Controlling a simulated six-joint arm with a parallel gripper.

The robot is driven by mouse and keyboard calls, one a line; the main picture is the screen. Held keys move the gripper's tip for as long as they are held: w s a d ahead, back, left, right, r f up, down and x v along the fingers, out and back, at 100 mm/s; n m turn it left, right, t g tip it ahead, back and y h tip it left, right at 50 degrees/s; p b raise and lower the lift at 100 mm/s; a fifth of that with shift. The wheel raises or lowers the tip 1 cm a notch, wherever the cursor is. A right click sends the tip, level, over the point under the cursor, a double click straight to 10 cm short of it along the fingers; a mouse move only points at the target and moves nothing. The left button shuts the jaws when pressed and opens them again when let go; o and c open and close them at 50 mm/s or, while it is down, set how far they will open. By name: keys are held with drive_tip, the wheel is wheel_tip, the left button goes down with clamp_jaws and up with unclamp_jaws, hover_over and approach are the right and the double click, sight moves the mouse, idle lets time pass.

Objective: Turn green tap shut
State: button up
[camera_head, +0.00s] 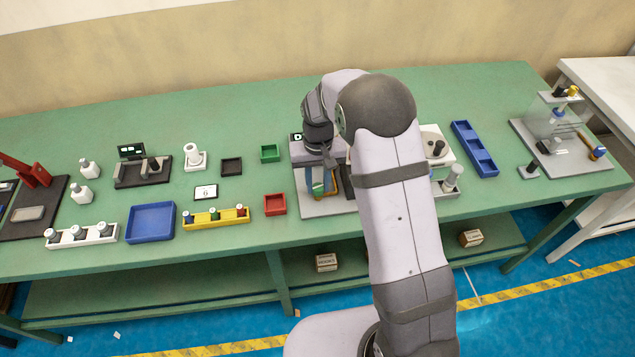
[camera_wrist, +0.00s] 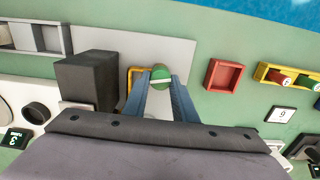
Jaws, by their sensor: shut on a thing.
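The green tap (camera_wrist: 161,71) is a round green knob with a pale stripe across its face, seen in the middle of the wrist view. My gripper (camera_wrist: 161,82) has its two blue-grey fingers on either side of the knob and is shut on it. In the head view a bit of the green tap (camera_head: 318,188) shows below my wrist, beside a yellow-orange pipe (camera_head: 332,184). The tap's base is mostly hidden by my gripper and arm.
A dark block (camera_wrist: 86,82) stands close to the left of my fingers in the wrist view. A red tray (camera_wrist: 224,75) lies to the right, with a yellow rack (camera_wrist: 263,72) beyond. A blue divided tray (camera_head: 475,148) lies right of my arm.

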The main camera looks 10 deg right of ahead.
sight(318, 185)
drive_tip(key=shift+m, duration=1.3)
drive_tip(key=shift+w, duration=0.1)
drive_tip(key=o, duration=1)
drive_tip(key=shift+o, duration=0.2)
drive_tip(key=shift+r+b, duration=1.2)
drive_tip(key=shift+r, duration=2.55)
